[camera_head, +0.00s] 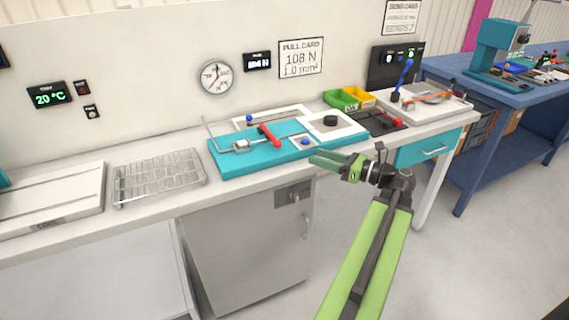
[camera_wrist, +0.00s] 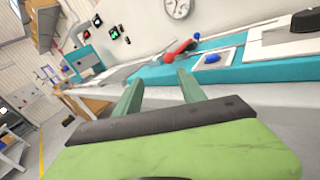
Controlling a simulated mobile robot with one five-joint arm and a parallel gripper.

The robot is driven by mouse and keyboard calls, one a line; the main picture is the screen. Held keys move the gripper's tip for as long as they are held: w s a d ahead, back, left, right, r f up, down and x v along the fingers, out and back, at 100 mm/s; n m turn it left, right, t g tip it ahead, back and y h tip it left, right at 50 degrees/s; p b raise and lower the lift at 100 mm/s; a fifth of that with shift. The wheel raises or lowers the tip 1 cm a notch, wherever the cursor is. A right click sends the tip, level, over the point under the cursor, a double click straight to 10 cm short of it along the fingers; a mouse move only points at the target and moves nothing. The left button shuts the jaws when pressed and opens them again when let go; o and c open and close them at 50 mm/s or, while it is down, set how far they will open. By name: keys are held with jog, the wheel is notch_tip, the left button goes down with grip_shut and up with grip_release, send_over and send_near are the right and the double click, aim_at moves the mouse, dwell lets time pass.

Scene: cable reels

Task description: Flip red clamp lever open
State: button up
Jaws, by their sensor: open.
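A red clamp lever (camera_head: 270,135) stands on a teal fixture board (camera_head: 233,166) on the bench, with a metal block (camera_head: 241,146) beside it. In the wrist view the red lever (camera_wrist: 179,50) shows just beyond my fingertips, with part of the teal board (camera_wrist: 150,74) around it. My gripper (camera_head: 315,159) is open and empty in front of the board's front right edge, to the right of the lever. In the wrist view its two green fingers (camera_wrist: 158,80) are apart with nothing between them. I cannot tell whether the lever's clamp is open or closed.
A blue knob (camera_head: 305,142) sits on the board right of the lever. A white plate with a black knob (camera_head: 330,120), a second red lever (camera_head: 391,120) and green and yellow bins (camera_head: 349,99) are further right. A wire rack (camera_head: 158,178) stands left. The floor in front is clear.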

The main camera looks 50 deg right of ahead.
aim_at(282, 153)
jog(key=shift+h, duration=0.4)
jog(key=x, duration=0.5)
jog(key=d+x, duration=0.1)
jog(key=x, duration=0.8)
jog(key=shift+w+d+f, duration=0.1)
jog(key=shift+w+f, duration=0.3)
jog(key=shift+w, duration=0.05)
grip_shut()
dwell(0.4)
